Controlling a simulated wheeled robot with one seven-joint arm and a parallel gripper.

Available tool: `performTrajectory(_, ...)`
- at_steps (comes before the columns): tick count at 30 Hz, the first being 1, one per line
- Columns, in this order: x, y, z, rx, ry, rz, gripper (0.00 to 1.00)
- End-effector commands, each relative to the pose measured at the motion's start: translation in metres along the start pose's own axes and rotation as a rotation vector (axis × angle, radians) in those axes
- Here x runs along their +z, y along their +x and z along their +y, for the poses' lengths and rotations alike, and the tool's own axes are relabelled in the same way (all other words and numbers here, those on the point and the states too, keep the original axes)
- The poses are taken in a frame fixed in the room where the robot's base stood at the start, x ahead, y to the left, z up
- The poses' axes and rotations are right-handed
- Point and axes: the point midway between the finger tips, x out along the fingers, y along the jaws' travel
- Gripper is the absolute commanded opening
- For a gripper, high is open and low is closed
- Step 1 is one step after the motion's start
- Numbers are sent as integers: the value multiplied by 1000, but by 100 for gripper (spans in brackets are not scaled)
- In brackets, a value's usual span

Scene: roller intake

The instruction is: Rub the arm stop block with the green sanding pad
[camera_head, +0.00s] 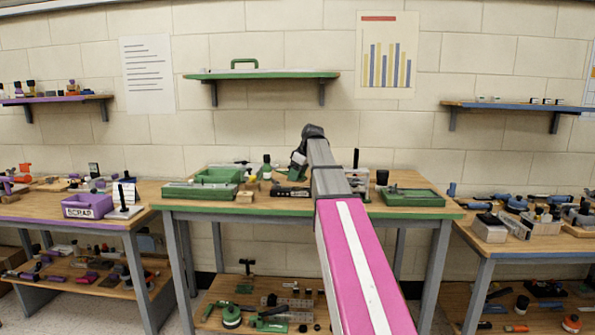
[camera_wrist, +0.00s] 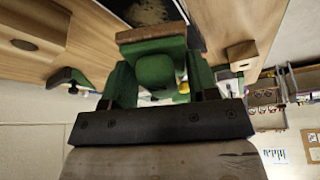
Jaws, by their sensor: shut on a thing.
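My gripper (camera_wrist: 156,70) is shut on the round knob of a green pad, which I take as the sanding pad (camera_wrist: 150,46). The pad has a tan-brown edge along its far side. Just beyond it in the wrist view is a dark-sided block (camera_wrist: 148,11) with a pale, worn-looking face; it may be the arm stop block, and I cannot tell whether the pad touches it. In the head view my gripper (camera_head: 298,166) is over the middle of the green-edged bench (camera_head: 280,208), small and partly hidden by my arm. The pad cannot be made out there.
Green trays (camera_head: 200,191) stand left of my arm and another green tray (camera_head: 413,198) stands at the right. A black cup (camera_head: 382,177) is near that tray. A purple scrap bin (camera_head: 88,206) is on the left table. A green shelf (camera_head: 262,75) hangs above.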

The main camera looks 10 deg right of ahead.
Motion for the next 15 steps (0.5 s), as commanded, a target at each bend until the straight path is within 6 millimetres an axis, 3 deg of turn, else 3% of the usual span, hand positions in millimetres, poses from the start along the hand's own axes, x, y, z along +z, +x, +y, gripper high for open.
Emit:
performTrajectory(8, 12, 27, -1, -1, 0, -1, 16)
performTrajectory(14, 32, 18, -1, 1, 0, 0, 16)
performTrajectory(15, 26, 21, 0, 0, -2, 1, 16)
